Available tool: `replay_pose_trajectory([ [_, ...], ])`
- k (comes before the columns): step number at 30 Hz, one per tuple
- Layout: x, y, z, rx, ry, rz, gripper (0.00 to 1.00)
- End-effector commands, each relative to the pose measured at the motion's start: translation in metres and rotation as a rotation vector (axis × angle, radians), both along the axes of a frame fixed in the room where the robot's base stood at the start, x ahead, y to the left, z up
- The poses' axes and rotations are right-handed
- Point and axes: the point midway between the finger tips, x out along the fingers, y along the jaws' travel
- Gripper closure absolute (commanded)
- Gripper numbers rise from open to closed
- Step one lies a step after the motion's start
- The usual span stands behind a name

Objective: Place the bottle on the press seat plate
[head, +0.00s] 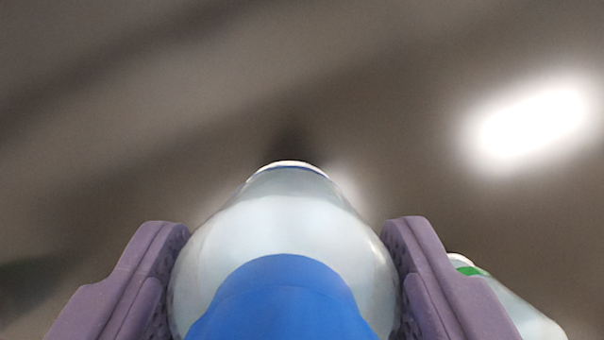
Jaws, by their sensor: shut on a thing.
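A clear, pale bottle (290,215) with a blue part (283,300) nearest the camera fills the lower middle of the head view. My gripper (287,230) has two purple fingers, one against each side of the bottle, and is shut on it. The bottle's far end, with a white edge, points away from the camera. I cannot make out the press seat plate in this view.
A second whitish object with a green band (468,270), perhaps another bottle, shows partly behind the right finger at lower right. The background is a blurred grey-brown surface with a bright patch of light (533,124) at upper right. No other obstacle is clear.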

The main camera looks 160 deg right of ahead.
Motion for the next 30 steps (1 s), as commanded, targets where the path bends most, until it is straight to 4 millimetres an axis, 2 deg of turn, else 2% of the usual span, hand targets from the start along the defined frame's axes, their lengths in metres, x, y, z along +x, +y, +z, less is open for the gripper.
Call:
replay_pose_trajectory([
  [1,0.000,0.000,-0.012,0.000,0.003,0.000,0.97],
  [5,0.000,0.000,-0.026,0.001,0.001,-0.002,0.97],
  [12,0.000,0.000,-0.065,0.000,0.002,-0.001,0.97],
  [23,0.000,0.000,-0.068,0.000,0.000,-0.001,0.97],
  [24,0.000,0.000,-0.068,0.000,0.001,-0.001,0.31],
  [27,0.000,0.000,-0.067,0.000,0.001,-0.001,0.12],
  [30,0.000,0.000,-0.067,0.000,0.000,-0.001,0.12],
])
